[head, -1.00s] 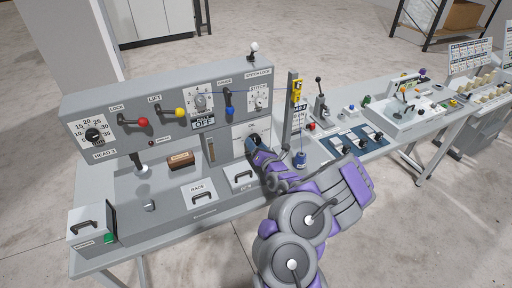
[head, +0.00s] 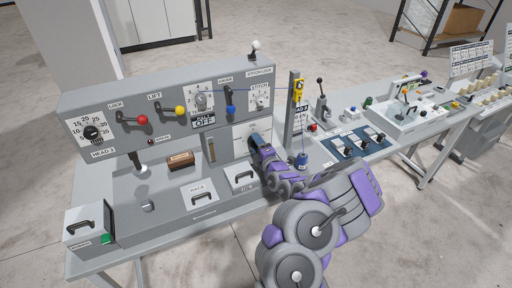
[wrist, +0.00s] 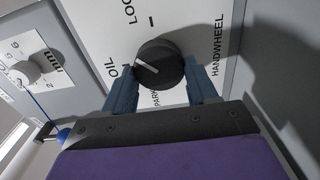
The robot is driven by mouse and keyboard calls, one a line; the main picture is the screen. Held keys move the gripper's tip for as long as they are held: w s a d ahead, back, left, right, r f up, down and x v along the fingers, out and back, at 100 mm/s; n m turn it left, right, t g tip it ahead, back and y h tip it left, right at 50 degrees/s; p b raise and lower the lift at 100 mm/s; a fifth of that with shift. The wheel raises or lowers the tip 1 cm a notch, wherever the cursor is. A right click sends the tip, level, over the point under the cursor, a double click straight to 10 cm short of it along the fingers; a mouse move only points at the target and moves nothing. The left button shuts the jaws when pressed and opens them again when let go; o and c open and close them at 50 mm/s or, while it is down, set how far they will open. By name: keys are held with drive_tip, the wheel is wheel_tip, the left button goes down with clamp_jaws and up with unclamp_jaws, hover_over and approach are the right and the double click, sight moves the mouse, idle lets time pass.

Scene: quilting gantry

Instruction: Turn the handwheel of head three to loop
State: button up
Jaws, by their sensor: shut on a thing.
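The handwheel of the head three panel is a round black knob (wrist: 160,58) on a white plate (wrist: 185,20) in the wrist view. Its white pointer mark points left, close to the OIL label. LOOP is printed above and to the left of the knob, PARK below it, and HANDWHEEL on the right. My gripper (wrist: 163,78) has one blue-grey finger on each side of the knob and is shut on it.
The grey panel (head: 180,88) carries a red lever knob (head: 143,119), a yellow one (head: 180,111) and a blue one (head: 230,110). A yellow device on a post (head: 298,90) stands close right of my gripper. A stitch dial (wrist: 27,72) shows left in the wrist view.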

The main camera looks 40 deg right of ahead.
drive_tip(key=m, duration=0.3)
drive_tip(key=shift+s+d+b, duration=0.1)
drive_tip(key=shift+d+b, duration=0.15)
drive_tip(key=shift+b, duration=0.05)
drive_tip(key=shift+m, duration=0.5)
drive_tip(key=shift+f, duration=0.15)
drive_tip(key=o, duration=0.7)
drive_tip(key=shift+s, duration=0.1)
drive_tip(key=o, duration=0.4)
drive_tip(key=shift+d, duration=0.25)
drive_tip(key=shift+c, duration=0.2)
drive_tip(key=shift+a, duration=0.1)
drive_tip(key=shift+a, duration=0.1)
